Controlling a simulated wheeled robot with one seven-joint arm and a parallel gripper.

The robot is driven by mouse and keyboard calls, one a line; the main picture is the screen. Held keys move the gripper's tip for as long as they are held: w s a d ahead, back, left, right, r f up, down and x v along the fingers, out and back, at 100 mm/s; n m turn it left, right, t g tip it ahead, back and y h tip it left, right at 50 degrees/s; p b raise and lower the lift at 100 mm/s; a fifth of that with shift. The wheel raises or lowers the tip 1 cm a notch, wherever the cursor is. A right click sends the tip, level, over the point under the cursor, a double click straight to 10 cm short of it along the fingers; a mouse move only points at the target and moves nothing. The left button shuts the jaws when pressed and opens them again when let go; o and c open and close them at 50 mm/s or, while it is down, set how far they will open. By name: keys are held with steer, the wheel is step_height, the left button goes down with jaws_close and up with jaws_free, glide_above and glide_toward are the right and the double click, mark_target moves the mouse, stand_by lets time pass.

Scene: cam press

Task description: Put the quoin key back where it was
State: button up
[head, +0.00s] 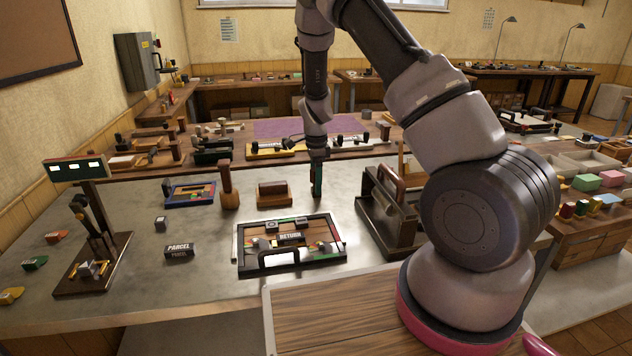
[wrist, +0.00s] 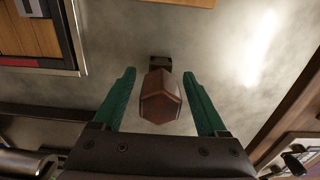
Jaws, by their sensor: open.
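A brown faceted wooden handle with a dark metal end, which looks like the quoin key (wrist: 161,98), stands over the grey bench top in the wrist view. My gripper (wrist: 159,74) is open, with one green finger on each side of the handle and a visible gap on both sides. In the head view my gripper (head: 317,190) points down at the bench, behind the framed form and left of the dark press. The handle is not clearly seen there, being hidden at the gripper. I cannot tell whether its dark end rests in a holder.
The framed form (head: 246,262) with a RETURN block lies in front of my gripper. A wooden block (head: 273,194) and a brown-handled tool (head: 229,188) stand to the left. The dark press (head: 388,222) stands close on the right. Bare bench lies around the PARCEL block (head: 180,251).

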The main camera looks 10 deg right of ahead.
step_height(320, 180, up, 12)
steer(key=shift+f, duration=0.1)
steer(key=s+d+r+n+t+y, duration=0.1)
steer(key=s+d+r+n, duration=0.15)
steer(key=s+r, duration=0.55)
steer(key=s+d+r+n+t+y, duration=0.1)
steer(key=s+r+n+t+y, duration=0.15)
steer(key=r, duration=0.85)
steer(key=s+d+r+n+t, duration=0.1)
steer(key=s+r+n, duration=0.3)
steer(key=s, duration=0.5)
steer(key=s+d+r+n+t+h, duration=0.1)
steer(key=s+r+n, duration=0.3)
steer(key=s, duration=0.6)
steer(key=shift+s+d+r+n+t, duration=0.2)
steer(key=shift+n+t, duration=0.3)
steer(key=shift+t, duration=0.35)
